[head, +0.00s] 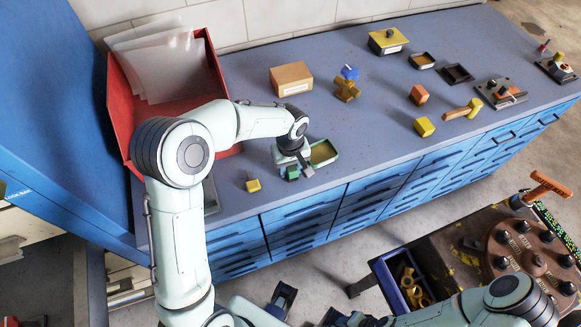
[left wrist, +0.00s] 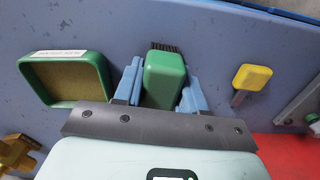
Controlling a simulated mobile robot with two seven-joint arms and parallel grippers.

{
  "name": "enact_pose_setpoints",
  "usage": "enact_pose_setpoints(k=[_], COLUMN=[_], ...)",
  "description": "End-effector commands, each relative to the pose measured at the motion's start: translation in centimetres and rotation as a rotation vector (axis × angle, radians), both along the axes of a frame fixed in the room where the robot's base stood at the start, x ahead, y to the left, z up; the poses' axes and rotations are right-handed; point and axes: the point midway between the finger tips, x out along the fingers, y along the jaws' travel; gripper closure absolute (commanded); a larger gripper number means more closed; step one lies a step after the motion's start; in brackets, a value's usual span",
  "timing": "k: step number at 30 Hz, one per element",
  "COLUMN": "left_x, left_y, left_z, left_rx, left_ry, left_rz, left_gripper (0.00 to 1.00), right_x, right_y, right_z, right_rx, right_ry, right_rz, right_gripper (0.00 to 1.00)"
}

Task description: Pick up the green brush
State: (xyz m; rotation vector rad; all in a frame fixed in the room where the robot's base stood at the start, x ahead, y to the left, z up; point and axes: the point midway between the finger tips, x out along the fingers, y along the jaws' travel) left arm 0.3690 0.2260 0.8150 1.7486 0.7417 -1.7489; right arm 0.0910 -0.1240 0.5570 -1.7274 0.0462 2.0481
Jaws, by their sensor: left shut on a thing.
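The green brush (left wrist: 164,78) is between the blue fingers of my left gripper (left wrist: 162,92) in the left wrist view, with its dark bristles past the fingertips. In the head view my left gripper (head: 293,172) is low over the blue worktop, and green of the brush (head: 292,174) shows at its fingers. The gripper is shut on the brush. I cannot tell whether the brush touches the worktop.
A green tray (head: 323,153) stands right beside the gripper. A yellow-headed tool (head: 252,184) lies to the left. A red bin (head: 123,92) with clear sheets, a cardboard box (head: 291,78) and a brass piece (head: 347,90) stand behind. The worktop's front edge is close.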

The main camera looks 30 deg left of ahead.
Motion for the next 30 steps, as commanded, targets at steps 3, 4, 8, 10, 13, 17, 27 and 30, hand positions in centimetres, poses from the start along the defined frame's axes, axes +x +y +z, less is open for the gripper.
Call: enact_pose_setpoints(k=[3,4,8,10,13,17,27,30], left_x=[0.0,0.0,0.1,0.1,0.1,0.2,0.1,0.1], left_y=[0.0,0.0,0.0,0.0,0.0,0.0,0.0,0.0], left_z=[0.1,0.2,1.2,2.1,4.0,7.7,16.7,18.3], left_rx=[0.000,0.000,0.000,0.000,0.000,0.000,-0.001,-0.001], left_ry=[-0.001,-0.001,-0.003,-0.004,-0.007,-0.008,-0.005,-0.004], left_rz=[0.000,0.000,0.000,0.000,0.000,0.000,-0.001,-0.001], left_gripper=[0.91,0.91,0.91,0.91,0.91,0.91,0.91,0.91], right_x=[0.0,0.0,0.0,0.1,0.1,0.3,0.7,0.9], right_y=[0.0,0.0,0.0,0.0,0.0,0.0,0.0,0.0], right_z=[0.0,0.0,0.1,0.2,0.4,0.8,2.1,2.4], right_rx=[0.000,0.000,0.000,0.000,0.001,0.000,0.000,0.000], right_ry=[0.000,0.000,0.000,-0.001,-0.002,-0.003,-0.009,-0.010], right_rz=[0.000,0.000,0.000,0.000,0.000,0.000,0.000,0.000], right_gripper=[0.58,0.58,0.58,0.58,0.58,0.58,0.58,0.58])
